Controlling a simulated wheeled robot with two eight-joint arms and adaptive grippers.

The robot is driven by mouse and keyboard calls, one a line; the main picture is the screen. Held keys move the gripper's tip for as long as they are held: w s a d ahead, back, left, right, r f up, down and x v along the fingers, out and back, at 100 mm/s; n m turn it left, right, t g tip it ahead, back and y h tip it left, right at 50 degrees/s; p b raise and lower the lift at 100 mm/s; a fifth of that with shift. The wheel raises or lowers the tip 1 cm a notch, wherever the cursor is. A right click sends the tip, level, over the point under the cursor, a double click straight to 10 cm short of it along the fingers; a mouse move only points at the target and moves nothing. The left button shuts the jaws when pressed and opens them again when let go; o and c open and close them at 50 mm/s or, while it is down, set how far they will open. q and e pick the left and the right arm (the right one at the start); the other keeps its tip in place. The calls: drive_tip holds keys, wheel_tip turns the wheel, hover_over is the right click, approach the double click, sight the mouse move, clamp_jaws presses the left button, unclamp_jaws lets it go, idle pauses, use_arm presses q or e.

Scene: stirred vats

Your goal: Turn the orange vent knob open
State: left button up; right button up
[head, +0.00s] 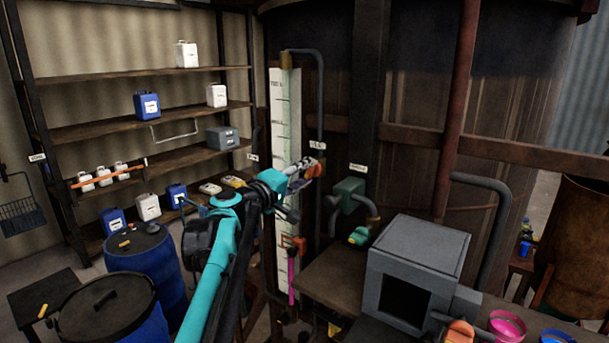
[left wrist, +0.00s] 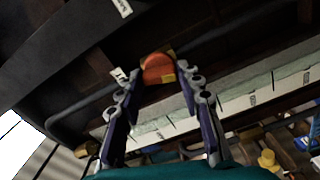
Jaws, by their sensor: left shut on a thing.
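The orange vent knob (head: 314,168) sits on the pipework beside the tall white level gauge (head: 286,130), just under a small white label (head: 317,146). My left gripper (head: 304,172) reaches up to the knob from the left. In the left wrist view the knob (left wrist: 158,68) is a rounded orange piece with a yellow patch, between the tips of my left gripper (left wrist: 160,76). The fingers are shut on it, one on each side. In the head view the gripper partly hides the knob.
A green valve body (head: 348,194) stands on pipework right of the knob. A grey box (head: 418,270) sits on the bench below. Blue drums (head: 150,262) stand at lower left, with shelves of canisters (head: 148,104) behind. The dark vat wall (head: 420,90) rises behind the knob.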

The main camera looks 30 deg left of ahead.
use_arm(q)
drive_tip(key=shift+n, duration=1.6)
drive_tip(key=o, duration=1.2)
drive_tip(key=shift+c, duration=0.2)
drive_tip(key=shift+w, duration=0.1)
drive_tip(key=s+a, duration=0.1)
drive_tip(key=s, duration=1.1)
